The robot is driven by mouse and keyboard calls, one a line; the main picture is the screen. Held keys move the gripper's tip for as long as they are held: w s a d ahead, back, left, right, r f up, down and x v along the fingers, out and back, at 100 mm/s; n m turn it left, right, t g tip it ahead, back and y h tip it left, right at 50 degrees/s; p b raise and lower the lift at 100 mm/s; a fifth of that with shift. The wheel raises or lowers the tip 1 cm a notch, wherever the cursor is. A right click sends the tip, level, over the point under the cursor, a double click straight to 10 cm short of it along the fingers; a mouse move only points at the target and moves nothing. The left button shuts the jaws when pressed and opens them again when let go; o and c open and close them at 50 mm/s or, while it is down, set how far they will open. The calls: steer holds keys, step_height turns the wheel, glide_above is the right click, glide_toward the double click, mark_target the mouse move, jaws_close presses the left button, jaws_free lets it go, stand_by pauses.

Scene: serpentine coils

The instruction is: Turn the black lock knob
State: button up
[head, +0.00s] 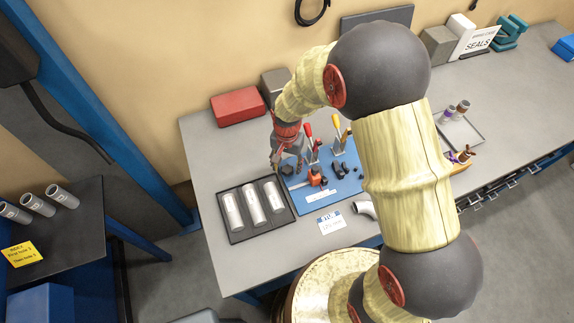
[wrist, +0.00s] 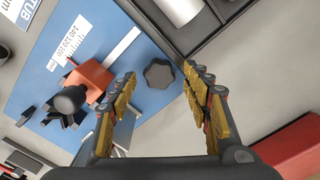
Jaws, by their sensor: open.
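The black lobed lock knob (wrist: 159,73) sits on the blue board (wrist: 50,50) near its edge; in the head view the small dark knob (head: 287,170) shows at the left of the blue board (head: 318,205). My gripper (wrist: 160,82) is open and empty. In the wrist view its two yellow-padded fingers lie to either side of the knob, with clear space between. The knob appears just beyond the fingertips; I cannot tell the exact gap. In the head view my gripper (head: 274,158) hangs over the board's left edge.
An orange block (wrist: 92,80) with a round black knob stands close by on the board. A black tray (head: 235,236) with several grey cylinders lies beside the board. Upright levers (head: 310,145) and a red box (head: 238,106) stand behind.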

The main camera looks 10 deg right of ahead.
mark_target(288, 170)
step_height(288, 170, up, 11)
steer(key=shift+r, duration=0.15)
stand_by(0.8)
steer(key=s+d+r+n+t+b, duration=0.2)
steer(key=s+r, duration=0.4)
steer(key=s, duration=0.4)
steer(key=s+d+r+n+t+b, duration=0.3)
steer(key=s+d+r+b, duration=0.4)
steer(key=s, duration=0.3)
steer(key=shift+d+n+t, duration=0.3)
steer(key=shift+n, duration=0.1)
steer(key=shift+w+r, duration=0.1)
steer(key=shift+r, duration=0.05)
steer(key=shift+c, duration=0.2)
